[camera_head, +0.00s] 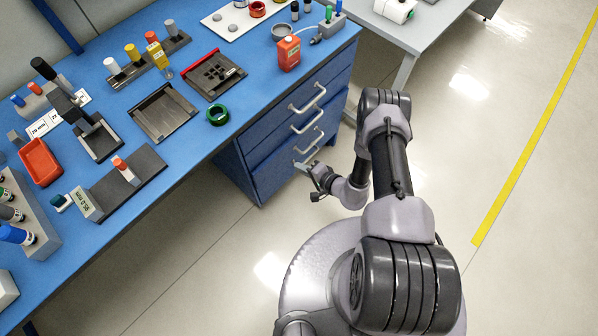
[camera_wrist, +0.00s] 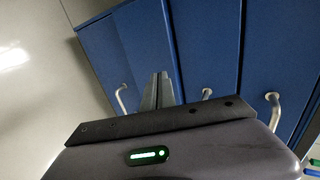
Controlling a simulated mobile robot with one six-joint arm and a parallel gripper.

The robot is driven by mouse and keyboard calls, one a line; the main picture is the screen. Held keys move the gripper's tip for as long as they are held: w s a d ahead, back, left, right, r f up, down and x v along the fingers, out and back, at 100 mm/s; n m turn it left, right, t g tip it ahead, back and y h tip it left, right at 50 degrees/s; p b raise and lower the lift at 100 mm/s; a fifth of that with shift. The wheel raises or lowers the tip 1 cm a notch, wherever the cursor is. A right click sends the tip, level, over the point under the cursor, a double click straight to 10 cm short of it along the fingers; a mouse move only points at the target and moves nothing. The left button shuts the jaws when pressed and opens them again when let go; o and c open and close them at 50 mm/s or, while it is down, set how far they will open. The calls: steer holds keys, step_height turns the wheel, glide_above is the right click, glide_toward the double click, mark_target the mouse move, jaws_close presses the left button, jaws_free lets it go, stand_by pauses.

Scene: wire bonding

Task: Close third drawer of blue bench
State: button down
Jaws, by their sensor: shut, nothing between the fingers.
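The blue bench (camera_head: 262,92) has a stack of blue drawers under its right end, with light bar handles. The third drawer from the top has its handle (camera_head: 309,144) just above my gripper (camera_head: 304,167) in the head view. The drawer fronts look close to flush, and I cannot tell whether a small gap remains at the third. In the wrist view my gripper (camera_wrist: 158,90) is shut and empty, its fingers pointing at the blue fronts between the left handle (camera_wrist: 121,98) and the middle handle (camera_wrist: 207,93). Whether the fingertips touch a front is unclear.
The bench top holds a red bottle (camera_head: 289,53), a green tape roll (camera_head: 217,115), dark trays and a red bin (camera_head: 40,161). A grey table (camera_head: 415,35) stands at the back right. The floor (camera_head: 500,150) to the right is clear, with a yellow line (camera_head: 535,130).

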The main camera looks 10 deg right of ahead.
mark_target(277, 152)
steer(key=b+x, duration=0.1)
steer(key=x, duration=0.1)
steer(key=b+x, duration=0.1)
steer(key=x, duration=0.2)
steer(key=r+b+x, duration=0.1)
steer(key=x, duration=0.1)
steer(key=shift+w+a+f, duration=0.1)
steer(key=shift+w+a, duration=0.35)
steer(key=shift+w, duration=0.05)
steer(key=shift+w+a, duration=0.3)
steer(key=shift+w, duration=0.1)
steer(key=shift+w+a+b, duration=0.65)
steer(key=shift+w, duration=0.3)
steer(key=shift+r, duration=0.25)
